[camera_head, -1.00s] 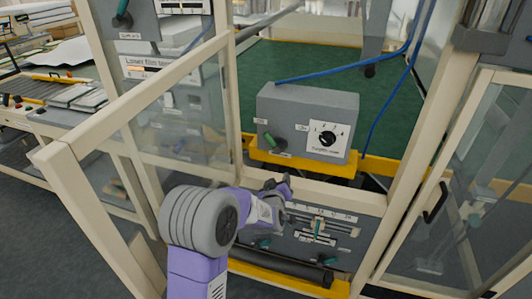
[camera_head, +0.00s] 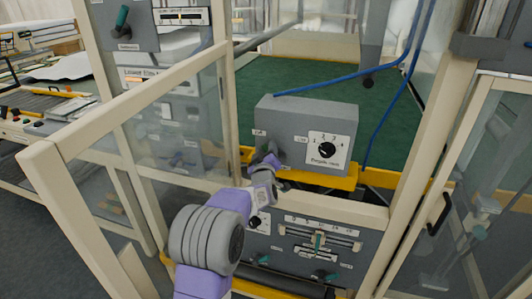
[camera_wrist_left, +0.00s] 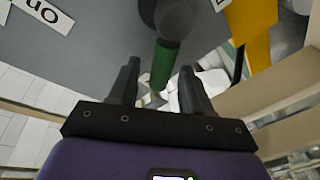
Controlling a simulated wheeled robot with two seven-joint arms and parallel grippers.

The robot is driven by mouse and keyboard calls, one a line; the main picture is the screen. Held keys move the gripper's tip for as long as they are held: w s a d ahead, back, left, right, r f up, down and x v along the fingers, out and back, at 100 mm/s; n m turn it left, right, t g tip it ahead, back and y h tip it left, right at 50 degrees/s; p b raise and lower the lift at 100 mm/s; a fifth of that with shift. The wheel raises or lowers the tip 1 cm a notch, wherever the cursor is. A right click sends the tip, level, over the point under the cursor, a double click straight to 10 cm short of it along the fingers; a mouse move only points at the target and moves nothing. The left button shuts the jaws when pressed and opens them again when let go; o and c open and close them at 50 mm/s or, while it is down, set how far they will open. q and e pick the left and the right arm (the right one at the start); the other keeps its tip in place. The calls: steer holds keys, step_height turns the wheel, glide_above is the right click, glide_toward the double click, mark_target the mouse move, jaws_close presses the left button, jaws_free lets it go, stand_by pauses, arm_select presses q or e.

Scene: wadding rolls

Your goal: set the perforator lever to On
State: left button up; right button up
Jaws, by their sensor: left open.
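The perforator lever is a green handle (camera_wrist_left: 163,65) on a dark round hub (camera_wrist_left: 174,20) on the front of the grey control box (camera_head: 285,112). In the left wrist view the handle lies between the two fingers of my left gripper (camera_wrist_left: 157,78), which is open with gaps beside the handle. An "On" label (camera_wrist_left: 42,14) shows upside down at the upper left there. In the head view my left gripper (camera_head: 267,160) is at the left part of the box and hides most of the lever. The "On" label (camera_head: 301,140) is right of it. My right gripper is not in view.
A numbered dial (camera_head: 326,150) sits on the right of the box. A yellow rail (camera_head: 330,181) runs below it. A lower panel (camera_head: 320,238) carries a slider and green levers. An open glass door frame (camera_head: 130,100) stands left of my arm. Blue cables (camera_head: 385,115) pass behind.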

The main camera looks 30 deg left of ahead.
arm_select(q)
steer(key=shift+c, duration=0.4)
jaws_close()
